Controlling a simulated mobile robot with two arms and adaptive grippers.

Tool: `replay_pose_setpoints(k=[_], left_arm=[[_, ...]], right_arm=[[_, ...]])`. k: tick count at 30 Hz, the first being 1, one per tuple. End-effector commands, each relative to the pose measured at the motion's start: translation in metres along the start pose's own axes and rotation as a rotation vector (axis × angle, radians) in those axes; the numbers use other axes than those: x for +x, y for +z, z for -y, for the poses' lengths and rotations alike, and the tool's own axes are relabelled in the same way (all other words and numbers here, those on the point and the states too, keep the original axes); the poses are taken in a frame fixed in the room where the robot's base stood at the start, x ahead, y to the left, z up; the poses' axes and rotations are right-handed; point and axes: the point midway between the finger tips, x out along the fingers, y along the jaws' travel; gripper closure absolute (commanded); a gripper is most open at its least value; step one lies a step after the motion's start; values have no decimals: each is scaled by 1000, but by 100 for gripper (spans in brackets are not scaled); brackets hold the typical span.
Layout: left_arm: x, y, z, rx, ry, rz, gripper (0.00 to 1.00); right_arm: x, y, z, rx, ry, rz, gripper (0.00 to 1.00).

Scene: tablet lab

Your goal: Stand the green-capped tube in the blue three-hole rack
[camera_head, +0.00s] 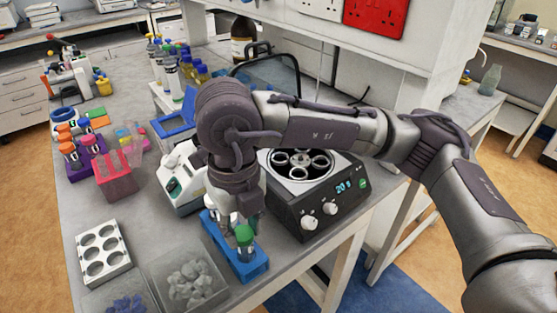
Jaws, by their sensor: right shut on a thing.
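The green-capped tube (244,235) is upright at the blue three-hole rack (258,272), near the front edge of the bench. My right gripper (238,218) points down above the rack and is shut on the green-capped tube. The tube's lower part shows against the rack; I cannot tell how deep it sits in a hole. The gripper and wrist hide the back of the rack. My left gripper is not in view.
A black centrifuge (318,215) with an open rotor stands right of the rack. A clear bin of grey pieces (192,285) and a white six-hole rack (103,254) are to the left. A pink rack (115,180) and a white device (180,178) stand behind.

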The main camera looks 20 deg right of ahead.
Motion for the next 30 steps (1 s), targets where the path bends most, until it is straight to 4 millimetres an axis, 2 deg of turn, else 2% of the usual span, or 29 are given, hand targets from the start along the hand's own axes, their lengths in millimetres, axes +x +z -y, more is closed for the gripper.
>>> replay_pose_setpoints(k=[8, 17, 18, 22, 23, 30], left_arm=[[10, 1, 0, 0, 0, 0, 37], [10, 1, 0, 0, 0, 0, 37], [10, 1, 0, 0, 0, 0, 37], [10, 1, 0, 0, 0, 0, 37], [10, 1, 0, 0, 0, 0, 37], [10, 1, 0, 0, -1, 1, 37]], right_arm=[[8, 0, 0, 0, 0, 1, 88], [8, 0, 0, 0, 0, 0, 88], [8, 0, 0, 0, 0, 0, 61], [8, 0, 0, 0, 0, 0, 39], [8, 0, 0, 0, 0, 0, 37], [8, 0, 0, 0, 0, 0, 37]])
